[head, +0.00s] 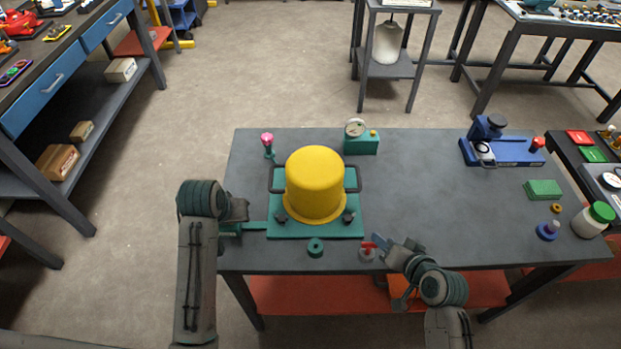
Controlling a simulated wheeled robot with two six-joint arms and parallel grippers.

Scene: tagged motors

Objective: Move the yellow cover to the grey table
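The yellow cover (315,183) is a domed cylinder with a flared rim. What is under the cover is hidden. My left gripper (238,212) is at the table's left edge, beside a green bar that sticks out from the base plate, apart from the cover. My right gripper (392,244) is over the front edge, right of the cover and apart from it. Both are too small to tell open from shut.
A green ring (315,247) and a small red-topped part (367,251) lie near the front edge. A pink-topped stand (268,145) and a gauge block (361,138) are behind. A blue fixture (500,148) stands back right. The table's middle right is clear.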

